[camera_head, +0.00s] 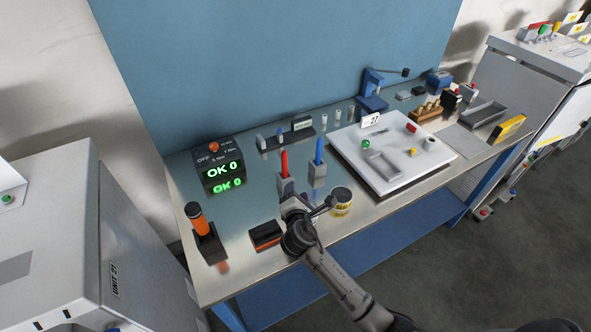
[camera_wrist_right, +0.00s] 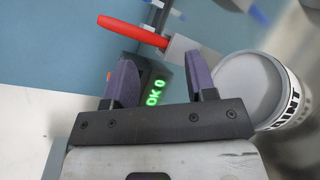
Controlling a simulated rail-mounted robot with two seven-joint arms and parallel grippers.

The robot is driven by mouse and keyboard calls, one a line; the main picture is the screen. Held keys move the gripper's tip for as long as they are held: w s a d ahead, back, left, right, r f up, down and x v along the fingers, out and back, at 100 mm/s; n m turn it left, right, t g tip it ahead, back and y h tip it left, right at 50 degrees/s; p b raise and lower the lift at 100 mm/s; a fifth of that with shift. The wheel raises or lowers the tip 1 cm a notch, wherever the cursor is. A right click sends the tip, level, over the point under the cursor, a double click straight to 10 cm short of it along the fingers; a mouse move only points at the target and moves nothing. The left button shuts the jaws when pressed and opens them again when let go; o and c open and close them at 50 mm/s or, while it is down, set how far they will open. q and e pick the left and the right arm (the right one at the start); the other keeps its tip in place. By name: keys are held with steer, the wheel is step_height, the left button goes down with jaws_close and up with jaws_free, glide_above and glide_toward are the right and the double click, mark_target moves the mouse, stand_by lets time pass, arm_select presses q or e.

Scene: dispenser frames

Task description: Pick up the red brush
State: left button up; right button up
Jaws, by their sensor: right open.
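The red brush (camera_head: 284,163) stands upright in a grey holder (camera_head: 286,184) on the bench in the head view. In the right wrist view the red brush (camera_wrist_right: 133,31) shows beyond the fingertips, its handle pointing left, with its grey holder (camera_wrist_right: 179,48) to the right. My right gripper (camera_head: 293,203) is near the bench's front, just in front of the red brush's holder. In the right wrist view its two dark fingers (camera_wrist_right: 163,80) are apart with nothing between them. The brush is outside the fingers. My left gripper is not in the head view.
A blue brush (camera_head: 319,151) stands in a holder to the right. A yellow-labelled can (camera_head: 341,201) is close right of my gripper. A black-and-orange block (camera_head: 266,235) lies left of it. The OK display (camera_head: 220,167) and an orange-handled tool (camera_head: 198,219) stand farther left.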

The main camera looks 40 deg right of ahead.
mark_target(283, 155)
steer(key=w+d+n+t, duration=0.1)
steer(key=w+n, duration=0.1)
steer(key=n, duration=0.2)
steer(key=w+r+n+t, duration=0.1)
steer(key=w+n, duration=0.2)
steer(key=n, duration=0.1)
steer(key=w+d+r+n+b, duration=0.1)
steer(key=w+n, duration=0.2)
steer(key=shift+d+n+t+y, duration=0.35)
steer(key=shift+n+t+y, duration=0.05)
steer(key=shift+r+b+x, duration=0.15)
steer(key=shift+b+x, duration=0.25)
steer(key=shift+x, duration=1.1)
steer(key=shift+r+b+x, duration=0.1)
steer(key=shift+b+x, duration=0.3)
steer(key=shift+x, duration=1.1)
steer(key=shift+c, duration=0.3)
jaws_close()
